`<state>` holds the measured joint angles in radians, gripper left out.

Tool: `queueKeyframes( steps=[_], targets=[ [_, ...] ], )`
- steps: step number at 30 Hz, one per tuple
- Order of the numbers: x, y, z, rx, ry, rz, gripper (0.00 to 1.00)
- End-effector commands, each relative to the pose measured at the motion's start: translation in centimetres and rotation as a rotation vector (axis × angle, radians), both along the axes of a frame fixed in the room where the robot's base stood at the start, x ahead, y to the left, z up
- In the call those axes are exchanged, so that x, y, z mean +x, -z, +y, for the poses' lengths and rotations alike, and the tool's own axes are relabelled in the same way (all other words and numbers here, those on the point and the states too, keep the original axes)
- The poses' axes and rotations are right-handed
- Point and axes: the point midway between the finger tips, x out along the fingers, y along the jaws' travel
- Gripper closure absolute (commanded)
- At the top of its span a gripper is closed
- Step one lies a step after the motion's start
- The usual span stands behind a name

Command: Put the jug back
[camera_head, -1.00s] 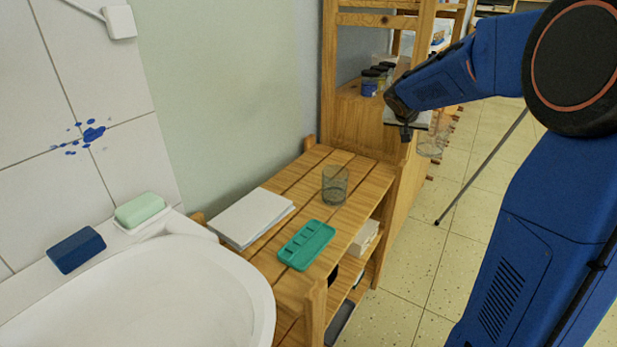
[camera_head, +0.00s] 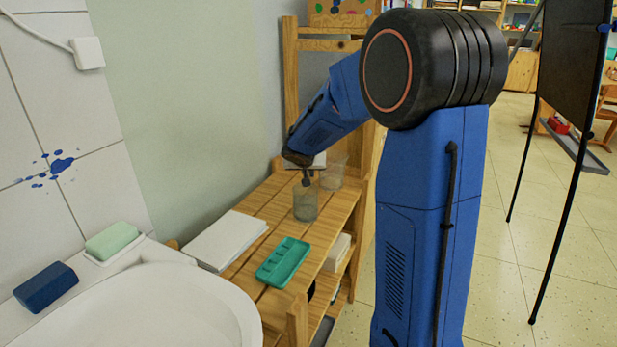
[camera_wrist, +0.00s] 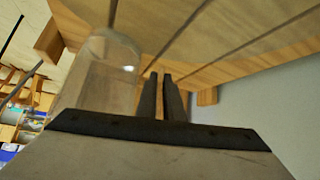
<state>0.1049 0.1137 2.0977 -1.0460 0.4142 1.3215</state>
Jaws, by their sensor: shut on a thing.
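The clear jug (camera_head: 335,170) is over the far end of the slatted wooden shelf (camera_head: 262,207), right of my gripper (camera_head: 306,180). My gripper is shut on the jug, but the grip point is hard to make out. In the wrist view the jug (camera_wrist: 98,80) stands left of the narrow fingers (camera_wrist: 164,95), which are close together. I cannot tell whether its base touches the slats. A grey see-through glass (camera_head: 305,204) stands on the shelf just in front of the jug and below my gripper.
A teal palette (camera_head: 283,262) and white paper (camera_head: 226,240) lie on the shelf's nearer part. A white sink (camera_head: 165,310) with a green soap (camera_head: 111,241) and a blue block (camera_head: 45,287) is at the left. A black easel (camera_head: 570,80) stands at the right on open floor.

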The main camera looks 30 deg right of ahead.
Motion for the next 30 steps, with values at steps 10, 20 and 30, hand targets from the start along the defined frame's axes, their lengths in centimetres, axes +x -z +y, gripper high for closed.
queueKeyframes(
  steps=[10,20,30],
  targets=[
    [0.0,1.3,0.0,0.001,-0.001,-0.002,1.0],
    [0.0,1.6,0.0,0.001,0.0,-0.001,0.74],
    [0.0,1.3,0.0,0.002,0.0,-0.002,0.74]
  ],
)
